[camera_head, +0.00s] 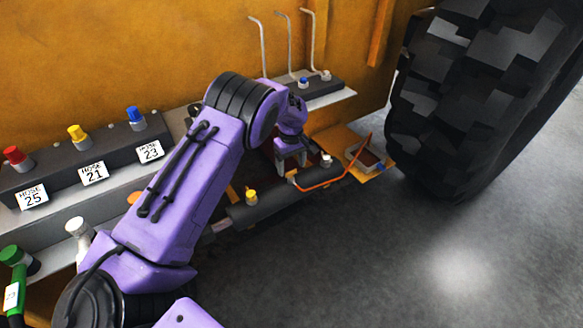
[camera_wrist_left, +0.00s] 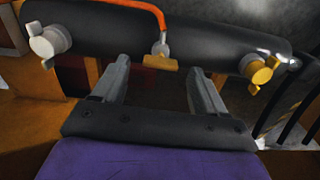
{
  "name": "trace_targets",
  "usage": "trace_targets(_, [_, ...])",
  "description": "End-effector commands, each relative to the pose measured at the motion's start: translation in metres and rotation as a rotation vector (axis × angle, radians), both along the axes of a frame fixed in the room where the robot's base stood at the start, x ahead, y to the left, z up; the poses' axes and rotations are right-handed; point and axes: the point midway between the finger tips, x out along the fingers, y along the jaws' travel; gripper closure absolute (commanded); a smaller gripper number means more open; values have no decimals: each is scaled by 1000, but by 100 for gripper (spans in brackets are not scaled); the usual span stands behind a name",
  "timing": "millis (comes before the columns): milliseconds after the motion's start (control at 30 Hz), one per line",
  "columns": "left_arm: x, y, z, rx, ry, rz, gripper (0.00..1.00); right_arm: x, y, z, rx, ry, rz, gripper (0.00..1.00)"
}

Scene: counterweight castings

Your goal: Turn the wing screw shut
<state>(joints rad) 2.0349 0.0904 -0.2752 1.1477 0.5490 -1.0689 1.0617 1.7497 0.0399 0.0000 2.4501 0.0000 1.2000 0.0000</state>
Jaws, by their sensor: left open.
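A dark cylinder (camera_head: 270,205) lies low in front of the orange machine; it also spans the top of the left wrist view (camera_wrist_left: 215,45). A small brass wing screw (camera_wrist_left: 160,62) sits under a silver fitting at the end of an orange tube (camera_wrist_left: 140,7), midway along the cylinder. My left gripper (camera_head: 292,165) is over the cylinder, fingers pointing down. In the left wrist view my left gripper (camera_wrist_left: 160,68) is open, with one finger on each side of the wing screw; contact is not clear. In the head view I cannot make out the wing screw. My right gripper is not in view.
The cylinder carries a yellow knob (camera_head: 251,196) and a white knob (camera_head: 326,160) near its ends. A block with labelled hose ports (camera_head: 85,160) stands at left. A big tyre (camera_head: 470,100) is at right. The floor (camera_head: 420,255) is clear.

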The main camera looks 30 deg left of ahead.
Motion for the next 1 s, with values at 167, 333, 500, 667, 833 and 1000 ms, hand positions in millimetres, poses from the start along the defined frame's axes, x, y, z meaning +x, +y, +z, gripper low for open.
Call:
trace_targets(167, [0, 1, -18, 1, 0, 1, 28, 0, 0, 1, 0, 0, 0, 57])
trace_targets(333, [0, 1, -20, 0, -1, 1, 28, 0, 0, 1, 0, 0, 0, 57])
trace_targets(500, [0, 0, -20, 0, -1, 1, 54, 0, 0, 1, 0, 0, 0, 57])
trace_targets(667, [0, 0, -20, 0, -1, 0, 84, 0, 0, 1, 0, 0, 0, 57])
trace_targets(833, [0, 1, -19, 0, -1, -10, 84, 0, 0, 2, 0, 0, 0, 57])
trace_targets(1000, [0, 0, -19, 0, -1, -61, 84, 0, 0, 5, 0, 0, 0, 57])
